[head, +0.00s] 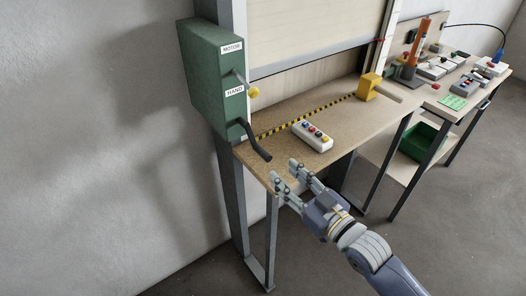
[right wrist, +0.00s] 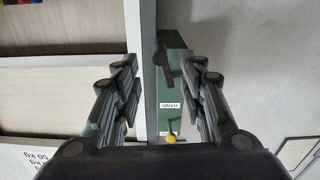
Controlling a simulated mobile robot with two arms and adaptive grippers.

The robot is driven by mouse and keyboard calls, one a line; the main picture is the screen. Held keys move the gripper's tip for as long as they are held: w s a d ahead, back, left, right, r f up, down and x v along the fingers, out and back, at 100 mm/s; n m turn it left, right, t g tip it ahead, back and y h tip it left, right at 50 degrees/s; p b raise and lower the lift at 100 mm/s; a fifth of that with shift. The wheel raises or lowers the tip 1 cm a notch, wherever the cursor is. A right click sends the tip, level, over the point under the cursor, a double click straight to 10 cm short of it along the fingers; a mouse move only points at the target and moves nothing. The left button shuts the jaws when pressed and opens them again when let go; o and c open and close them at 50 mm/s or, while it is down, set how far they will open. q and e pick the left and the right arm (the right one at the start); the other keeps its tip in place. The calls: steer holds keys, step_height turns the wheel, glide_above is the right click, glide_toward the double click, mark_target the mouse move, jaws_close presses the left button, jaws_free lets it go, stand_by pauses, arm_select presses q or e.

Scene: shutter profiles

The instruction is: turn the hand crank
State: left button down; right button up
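The hand crank (head: 256,142) is a dark bent bar at the lower end of a green box (head: 211,75) on the shutter's post. The box has MOTOR and HAND labels and a lever with a yellow knob (head: 253,92). My right gripper (head: 284,170) is open and empty, below and right of the crank, apart from it. In the right wrist view the crank (right wrist: 163,66) shows between the spread fingers (right wrist: 157,68), farther off, with the yellow knob (right wrist: 171,139) below it. My left gripper is not in view.
A wooden table (head: 285,150) stands below the part-raised shutter, with a push-button box (head: 312,136) and a yellow block (head: 366,88) on it. A second bench with several devices and a green crate (head: 418,142) is at the right. The floor at front left is clear.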

mark_target(262, 153)
steer(key=p+x, duration=0.2)
steer(key=x, duration=0.7)
steer(key=shift+x, duration=0.85)
jaws_close()
